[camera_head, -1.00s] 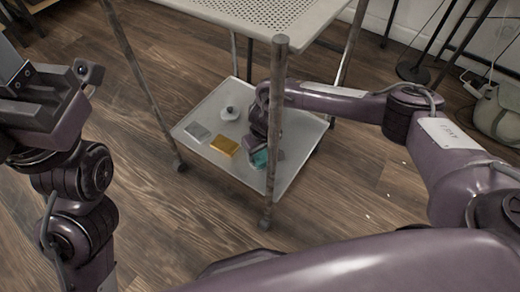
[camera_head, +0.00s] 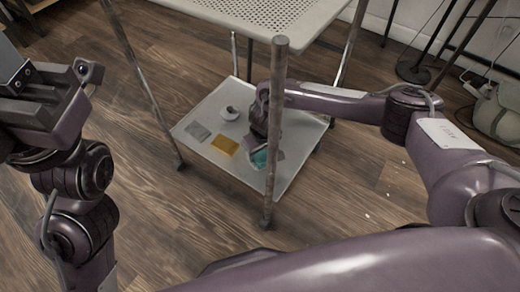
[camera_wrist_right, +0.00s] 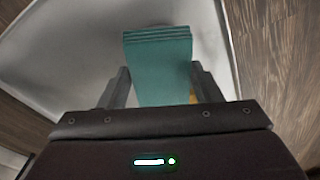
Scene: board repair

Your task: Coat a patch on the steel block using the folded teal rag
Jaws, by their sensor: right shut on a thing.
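The steel block (camera_head: 198,132) is a flat grey slab lying on the left part of the cart's lower shelf. The folded teal rag (camera_head: 260,158) is low over the shelf's front right part, partly behind the cart's front post. My right gripper (camera_head: 257,147) is shut on it. In the right wrist view, the layered rag (camera_wrist_right: 160,65) sticks out between the two fingers of my right gripper (camera_wrist_right: 162,88). The rag is to the right of the steel block and apart from it. I cannot tell whether it touches the shelf. My left gripper (camera_head: 42,98) is raised at far left; its jaw opening is unclear.
A yellow-gold block (camera_head: 225,146) lies between the steel block and the rag. A small pale container with a dark top (camera_head: 230,112) stands behind. The perforated upper shelf (camera_head: 285,15) and the front post (camera_head: 275,110) bound the space around my right arm.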

